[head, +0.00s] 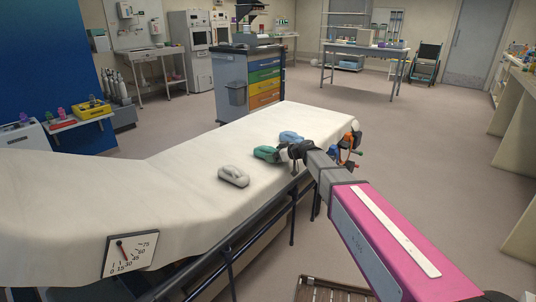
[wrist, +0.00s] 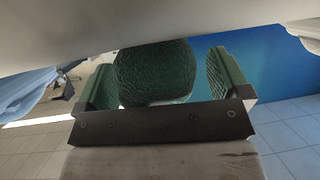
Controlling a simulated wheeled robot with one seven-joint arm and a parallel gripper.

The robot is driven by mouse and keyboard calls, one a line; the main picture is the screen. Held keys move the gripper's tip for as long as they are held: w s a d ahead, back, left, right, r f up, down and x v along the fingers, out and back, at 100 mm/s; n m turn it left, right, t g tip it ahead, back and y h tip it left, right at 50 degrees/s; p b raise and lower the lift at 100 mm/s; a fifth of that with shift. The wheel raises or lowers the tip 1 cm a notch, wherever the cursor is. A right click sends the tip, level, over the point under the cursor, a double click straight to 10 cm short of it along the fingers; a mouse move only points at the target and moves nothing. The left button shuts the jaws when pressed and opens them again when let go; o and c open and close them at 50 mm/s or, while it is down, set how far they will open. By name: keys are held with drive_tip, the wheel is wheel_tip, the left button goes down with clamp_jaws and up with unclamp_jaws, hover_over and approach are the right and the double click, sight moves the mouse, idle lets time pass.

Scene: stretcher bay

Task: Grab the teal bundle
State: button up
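The teal bundle (head: 267,154) lies on the white-covered stretcher (head: 190,150), between a blue bundle (head: 291,137) and a whitish bundle (head: 233,176). My gripper (head: 283,153) is at the teal bundle's right end in the head view and partly covers it. In the wrist view the teal bundle (wrist: 155,72) looks dark green and sits between my two fingers. It is close to the left finger, and a gap shows on the right. The fingers stand wide apart, so my gripper (wrist: 163,80) is open around it. Whether the left finger touches it, I cannot tell.
Clamps and coloured items (head: 352,138) hang at the stretcher's right edge, close to my arm. An angle dial (head: 131,253) is at the near left. A drawer cart (head: 250,78) stands behind the stretcher. The stretcher top left of the bundles is clear.

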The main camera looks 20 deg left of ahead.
drive_tip(key=c, duration=1)
drive_tip(key=shift+o, duration=0.2)
drive_tip(key=shift+r, duration=0.1)
